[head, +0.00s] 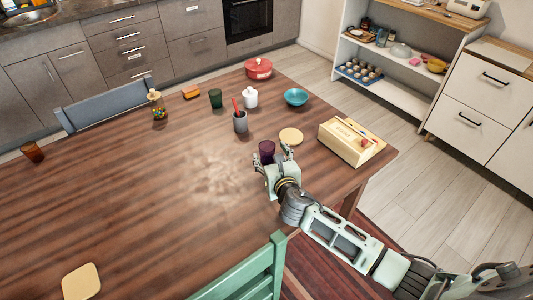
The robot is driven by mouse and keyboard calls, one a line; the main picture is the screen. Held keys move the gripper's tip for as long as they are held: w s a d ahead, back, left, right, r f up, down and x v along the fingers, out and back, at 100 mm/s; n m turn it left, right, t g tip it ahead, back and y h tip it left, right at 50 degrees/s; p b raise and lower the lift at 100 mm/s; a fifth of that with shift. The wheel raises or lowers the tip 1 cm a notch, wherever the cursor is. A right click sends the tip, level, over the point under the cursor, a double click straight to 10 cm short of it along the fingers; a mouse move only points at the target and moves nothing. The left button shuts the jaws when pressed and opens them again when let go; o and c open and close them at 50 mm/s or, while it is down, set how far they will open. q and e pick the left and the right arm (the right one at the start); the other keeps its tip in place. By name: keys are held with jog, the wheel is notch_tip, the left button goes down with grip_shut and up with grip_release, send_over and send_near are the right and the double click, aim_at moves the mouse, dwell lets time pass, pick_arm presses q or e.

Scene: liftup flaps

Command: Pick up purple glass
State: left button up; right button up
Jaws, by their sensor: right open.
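The purple glass (267,149) stands upright on the wooden table (140,190), right of the table's middle. My right gripper (272,157) is open at the glass, with one finger to its left and the other to its right. The gripper's body covers the lower part of the glass, and I cannot tell whether the fingers touch it. My left gripper is not in view.
Near the glass are a round tan coaster (291,136), a grey cup with red utensils (240,122) and a cream bread box (350,141). A teal bowl (296,97) and red pot (258,69) stand farther back. The table's left half is mostly clear. A green chair (250,275) stands in front.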

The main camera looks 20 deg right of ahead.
aim_at(269, 154)
jog(key=x, duration=0.4)
jog(key=shift+a+r, duration=0.1)
jog(key=shift+w, duration=0.4)
jog(key=c, duration=0.8)
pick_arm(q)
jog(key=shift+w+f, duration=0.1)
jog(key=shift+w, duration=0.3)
pick_arm(e)
jog(key=c, duration=0.5)
